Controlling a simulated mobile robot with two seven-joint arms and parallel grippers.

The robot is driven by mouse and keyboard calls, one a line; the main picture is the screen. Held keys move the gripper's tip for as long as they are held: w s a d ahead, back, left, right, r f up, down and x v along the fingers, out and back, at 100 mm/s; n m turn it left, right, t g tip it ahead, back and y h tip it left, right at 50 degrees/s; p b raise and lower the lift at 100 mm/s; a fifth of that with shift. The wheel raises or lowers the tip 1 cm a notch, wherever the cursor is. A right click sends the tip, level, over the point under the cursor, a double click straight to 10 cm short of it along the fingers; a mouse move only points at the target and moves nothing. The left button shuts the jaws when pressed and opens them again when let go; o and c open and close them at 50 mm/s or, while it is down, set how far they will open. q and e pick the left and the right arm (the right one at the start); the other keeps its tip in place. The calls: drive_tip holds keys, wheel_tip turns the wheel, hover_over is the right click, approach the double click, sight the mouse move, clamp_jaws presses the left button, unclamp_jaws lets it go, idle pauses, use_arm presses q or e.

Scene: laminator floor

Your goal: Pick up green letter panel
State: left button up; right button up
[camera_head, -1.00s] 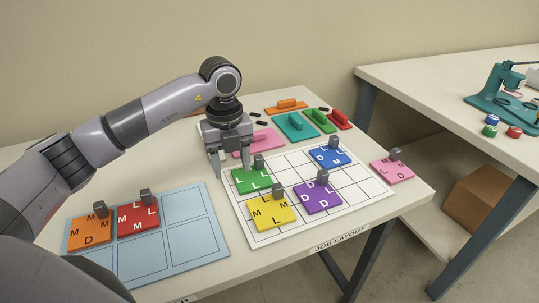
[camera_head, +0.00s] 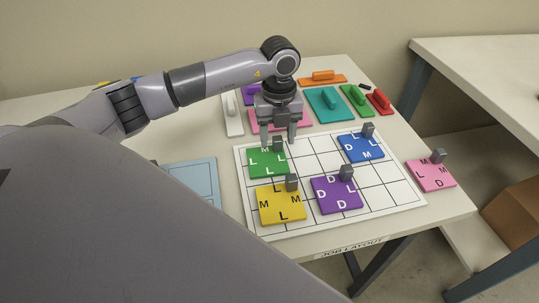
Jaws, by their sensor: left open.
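The green letter panel (camera_head: 267,165) lies on the white gridded job layout board (camera_head: 397,193), in its upper left part. It carries white letters and a small grey grip block (camera_head: 278,143) at its back edge. My left gripper (camera_head: 278,138) points down at the panel's back edge, its two fingers apart, close around or just behind the grey block. I cannot tell whether the fingers touch the block. My right gripper is not in view.
Yellow (camera_head: 280,207), purple (camera_head: 337,196) and blue (camera_head: 360,149) letter panels share the board. A pink letter panel (camera_head: 430,175) lies right of it. Several coloured handled blocks, including a teal one (camera_head: 328,105), stand behind. A light blue tray (camera_head: 190,180) is partly hidden by my arm.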

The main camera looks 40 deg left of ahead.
use_arm(q)
drive_tip(key=shift+f, duration=0.65)
clamp_jaws()
drive_tip(key=shift+r, duration=0.1)
